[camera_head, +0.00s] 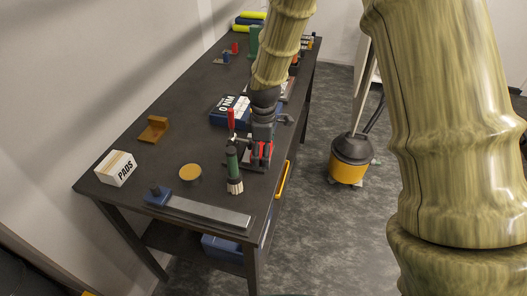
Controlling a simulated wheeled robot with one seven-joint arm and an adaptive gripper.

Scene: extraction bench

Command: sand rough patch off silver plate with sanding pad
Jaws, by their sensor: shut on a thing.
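The silver plate (208,211) is a long flat strip lying near the front edge of the bench. A dark blue block (157,194) sits at its left end. No rough patch can be made out on it at this size. My gripper (261,158) points down over the right side of the bench, behind the plate. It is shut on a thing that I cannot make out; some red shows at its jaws. The sanding pad cannot be identified.
A white PADS box (117,168), a round amber-topped tin (190,173) and an orange-brown holder (153,129) stand on the left. A blue lettered box (224,109) lies behind. A yellow-and-black vacuum (349,160) stands on the floor. The bench's left middle is mostly clear.

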